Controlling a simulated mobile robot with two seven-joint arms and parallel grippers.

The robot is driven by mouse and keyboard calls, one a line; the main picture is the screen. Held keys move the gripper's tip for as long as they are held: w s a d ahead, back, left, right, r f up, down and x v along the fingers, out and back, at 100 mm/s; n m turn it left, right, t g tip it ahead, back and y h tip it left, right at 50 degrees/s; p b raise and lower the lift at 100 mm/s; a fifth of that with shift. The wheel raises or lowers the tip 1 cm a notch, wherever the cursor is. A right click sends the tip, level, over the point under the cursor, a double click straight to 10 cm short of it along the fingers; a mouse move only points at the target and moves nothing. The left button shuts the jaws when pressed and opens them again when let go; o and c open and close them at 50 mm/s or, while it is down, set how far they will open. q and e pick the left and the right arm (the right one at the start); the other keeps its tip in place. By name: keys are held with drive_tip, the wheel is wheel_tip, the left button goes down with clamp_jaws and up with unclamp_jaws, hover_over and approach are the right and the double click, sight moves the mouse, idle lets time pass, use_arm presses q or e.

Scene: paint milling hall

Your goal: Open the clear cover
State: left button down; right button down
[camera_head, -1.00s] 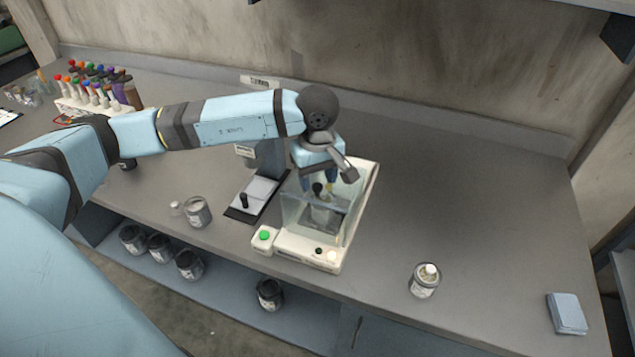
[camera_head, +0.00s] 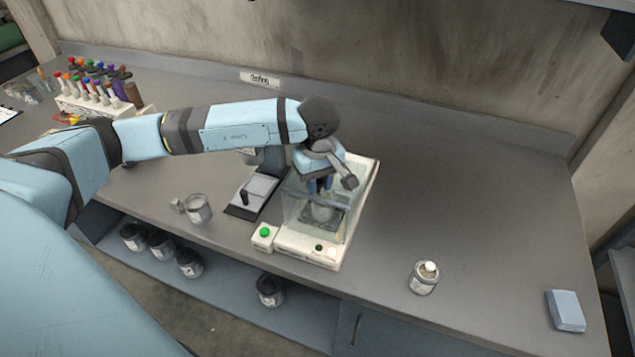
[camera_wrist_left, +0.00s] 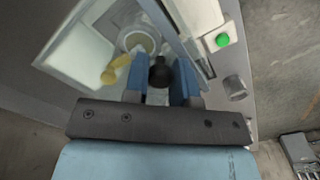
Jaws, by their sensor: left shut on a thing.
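The clear cover (camera_head: 300,216) is a see-through box on a white machine base (camera_head: 340,256) in the middle of the bench. It looks closed, with a metal can (camera_head: 323,213) seen through it. My left gripper (camera_head: 321,187) reaches down from above onto the cover's top. In the left wrist view its two blue fingers are shut on a black knob (camera_wrist_left: 160,73). In the head view the gripper hides the knobs. My right gripper is not in view.
A green button (camera_head: 264,232) is on the machine's front left corner. A jar (camera_head: 424,277) and a blue-grey box (camera_head: 566,311) are to the right. Bench between is clear.

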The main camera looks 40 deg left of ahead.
use_arm(q)
drive_tip(key=w+b, duration=0.1)
drive_tip(key=w, duration=0.1)
drive_tip(key=w+a+b, duration=0.1)
drive_tip(key=w, duration=0.1)
drive_tip(key=w+b, duration=0.2)
drive_tip(key=w, duration=0.1)
drive_tip(key=shift+a+f, duration=0.3)
drive_tip(key=w+b, duration=0.1)
drive_tip(key=w, duration=0.1)
drive_tip(key=w+a, duration=0.1)
drive_tip(key=w, duration=0.1)
drive_tip(key=shift+w+r+b, duration=0.2)
drive_tip(key=shift+w+b, duration=0.15)
drive_tip(key=shift+w+a+r, duration=0.1)
drive_tip(key=shift+w+a, duration=0.05)
drive_tip(key=shift+w, duration=0.05)
drive_tip(key=c, duration=0.9)
unclamp_jaws()
drive_tip(key=shift+c, duration=0.2)
